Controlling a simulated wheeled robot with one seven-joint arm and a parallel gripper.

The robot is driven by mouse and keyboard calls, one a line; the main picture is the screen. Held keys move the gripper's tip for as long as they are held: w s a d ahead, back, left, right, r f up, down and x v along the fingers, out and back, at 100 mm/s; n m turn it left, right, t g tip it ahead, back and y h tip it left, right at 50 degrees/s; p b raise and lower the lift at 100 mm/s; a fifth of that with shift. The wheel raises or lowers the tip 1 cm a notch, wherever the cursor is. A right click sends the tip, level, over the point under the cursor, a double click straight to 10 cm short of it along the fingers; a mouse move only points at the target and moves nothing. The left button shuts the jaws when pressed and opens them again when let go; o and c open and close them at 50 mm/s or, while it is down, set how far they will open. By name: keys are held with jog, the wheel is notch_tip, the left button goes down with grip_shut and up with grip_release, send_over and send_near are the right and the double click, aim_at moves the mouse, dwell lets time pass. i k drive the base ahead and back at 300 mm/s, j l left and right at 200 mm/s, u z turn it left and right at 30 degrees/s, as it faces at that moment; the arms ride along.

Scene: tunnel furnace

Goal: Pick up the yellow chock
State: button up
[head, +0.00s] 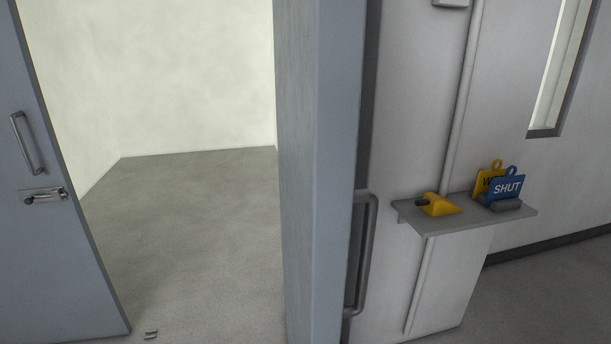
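The yellow chock (441,206) is a small wedge lying on the left part of a grey wall shelf (520,222). My gripper does not show in the head view.
A blue SHUT tag (507,189) and a yellow tag (487,180) stand in a holder right of the chock. An open grey door (45,230) and a door edge with handle (366,250) flank a doorway. Two small metal pieces (151,334) are low in the doorway.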

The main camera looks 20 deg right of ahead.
aim_at(433, 204)
jog(key=k+l+u, duration=0.1)
jog(key=l, duration=0.3)
jog(key=k+l+u, duration=0.15)
jog(key=l, duration=0.3)
jog(key=k+l+u, duration=0.1)
jog(key=l, duration=0.3)
jog(key=i+l+u, duration=0.15)
jog(key=l, duration=0.2)
jog(key=i+l+u, duration=0.1)
jog(key=l, duration=0.25)
jog(key=i+l+u, duration=0.15)
jog(key=l, duration=0.2)
jog(key=i+l+u, duration=0.15)
jog(key=l, duration=0.25)
